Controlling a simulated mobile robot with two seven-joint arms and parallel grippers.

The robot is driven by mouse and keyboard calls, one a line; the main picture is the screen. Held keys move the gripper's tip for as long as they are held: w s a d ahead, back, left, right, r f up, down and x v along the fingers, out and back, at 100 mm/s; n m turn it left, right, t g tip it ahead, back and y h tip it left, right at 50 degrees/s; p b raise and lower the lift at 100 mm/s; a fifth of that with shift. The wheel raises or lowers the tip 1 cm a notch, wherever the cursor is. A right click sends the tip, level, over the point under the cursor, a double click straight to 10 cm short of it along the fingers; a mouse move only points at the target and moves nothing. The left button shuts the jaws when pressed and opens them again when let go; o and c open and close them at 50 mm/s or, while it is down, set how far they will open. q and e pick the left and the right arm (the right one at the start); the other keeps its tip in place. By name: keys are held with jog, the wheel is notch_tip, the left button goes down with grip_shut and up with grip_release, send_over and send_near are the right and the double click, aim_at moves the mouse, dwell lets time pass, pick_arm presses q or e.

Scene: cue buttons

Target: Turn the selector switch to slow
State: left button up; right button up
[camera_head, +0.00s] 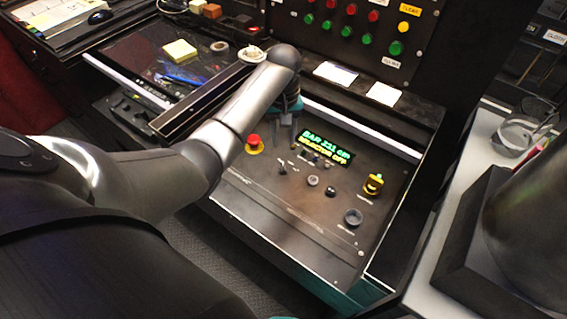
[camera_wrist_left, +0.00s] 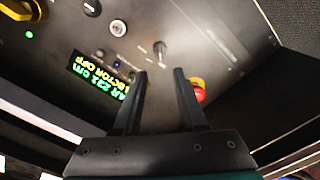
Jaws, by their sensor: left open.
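The selector switch (camera_head: 283,168) is a small lever on the sloped dark control panel (camera_head: 300,225); it also shows in the left wrist view (camera_wrist_left: 160,50). The panel's display (camera_head: 325,146) glows with green and yellow text, and its lower line reads SELECTOR OFF. My left gripper (camera_head: 284,143) hangs over the upper left of the panel with its fingers open and empty. In the left wrist view the switch lies just beyond the two fingertips (camera_wrist_left: 158,74), between their lines and apart from them. My right gripper is not in view.
A red emergency button (camera_head: 254,143) on a yellow base sits close left of my left gripper. A yellow control (camera_head: 373,185) and a dark round knob (camera_head: 353,217) are on the panel's right. An upright panel (camera_head: 350,25) with coloured buttons stands behind.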

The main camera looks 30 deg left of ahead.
aim_at(283, 166)
pick_arm(q)
notch_tip(283, 166, down, 11)
jog(key=b, duration=0.4)
jog(key=shift+f, duration=0.1)
jog(key=shift+c, duration=0.3)
grip_shut()
